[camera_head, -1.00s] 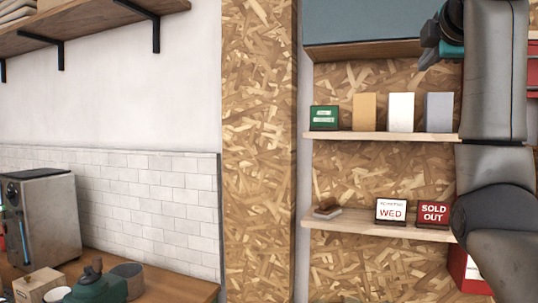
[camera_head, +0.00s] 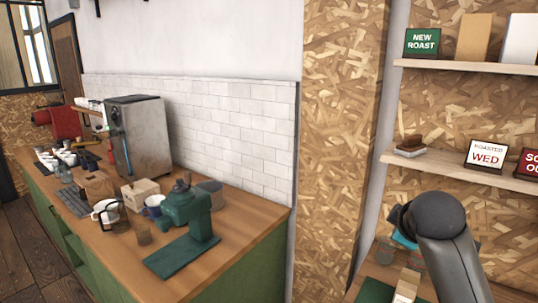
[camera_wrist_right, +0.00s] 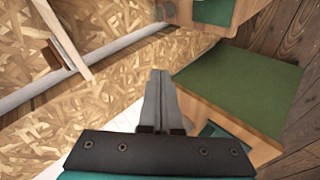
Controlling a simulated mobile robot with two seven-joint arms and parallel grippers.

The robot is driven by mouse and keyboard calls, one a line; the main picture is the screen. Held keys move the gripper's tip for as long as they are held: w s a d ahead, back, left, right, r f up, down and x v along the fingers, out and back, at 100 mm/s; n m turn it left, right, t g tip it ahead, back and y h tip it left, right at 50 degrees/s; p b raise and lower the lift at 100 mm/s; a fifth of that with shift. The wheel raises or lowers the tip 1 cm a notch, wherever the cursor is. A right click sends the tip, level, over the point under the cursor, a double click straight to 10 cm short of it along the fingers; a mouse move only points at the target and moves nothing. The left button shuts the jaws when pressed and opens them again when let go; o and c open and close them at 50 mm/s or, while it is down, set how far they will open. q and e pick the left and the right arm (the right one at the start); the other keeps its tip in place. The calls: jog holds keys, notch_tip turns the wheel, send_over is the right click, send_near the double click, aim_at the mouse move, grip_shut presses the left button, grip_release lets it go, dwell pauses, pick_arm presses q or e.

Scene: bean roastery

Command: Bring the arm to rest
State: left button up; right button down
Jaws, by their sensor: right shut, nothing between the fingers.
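My right arm (camera_head: 448,248) comes in at the lower right of the head view, with its dark rounded joint in front of the lower shelf area. The right gripper's fingers are not clearly visible there. In the right wrist view my right gripper (camera_wrist_right: 160,76) is shut, with its two grey fingers together and nothing between them. The fingers stand in front of the chipboard wall and a green cabinet side, apparently touching nothing. My left gripper is in neither view.
A wooden counter (camera_head: 245,227) at left carries a teal machine (camera_head: 187,208), a grey box-shaped machine (camera_head: 140,138) and cups. Shelves at right hold a green NEW ROAST sign (camera_head: 422,43) and a WED sign (camera_head: 485,156). Dark floor (camera_head: 35,240) shows at far left.

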jog(key=s+a+f+m+g+y, duration=0.1)
jog(key=s+a+f, duration=0.2)
jog(key=s+f, duration=0.45)
jog(key=s+a+f+m+g+y, duration=0.1)
jog(key=s+a+f+m+g, duration=0.15)
jog(key=s+f, duration=0.45)
jog(key=s+a+f+m+g+y, duration=0.1)
jog(key=s+a+f+m, duration=0.2)
jog(key=s, duration=0.5)
jog(key=s+a+f+m+g, duration=0.1)
jog(key=s+a+f, duration=0.3)
jog(key=s, duration=0.5)
notch_tip(320, 180, down, 32)
jog(key=s+d+g+b, duration=0.1)
jog(key=s+g+b, duration=0.15)
jog(key=b, duration=0.65)
jog(key=s+d+f+b, duration=0.1)
jog(key=s+f+b, duration=0.2)
jog(key=s+f, duration=0.4)
jog(key=s+d+f+b, duration=0.2)
jog(key=s+f+b, duration=0.2)
jog(key=s+f, duration=0.4)
notch_tip(320, 180, down, 6)
jog(key=shift+f+b, duration=0.25)
jog(key=shift+b, duration=0.05)
jog(key=shift+s+n, duration=0.1)
jog(key=shift+n, duration=0.15)
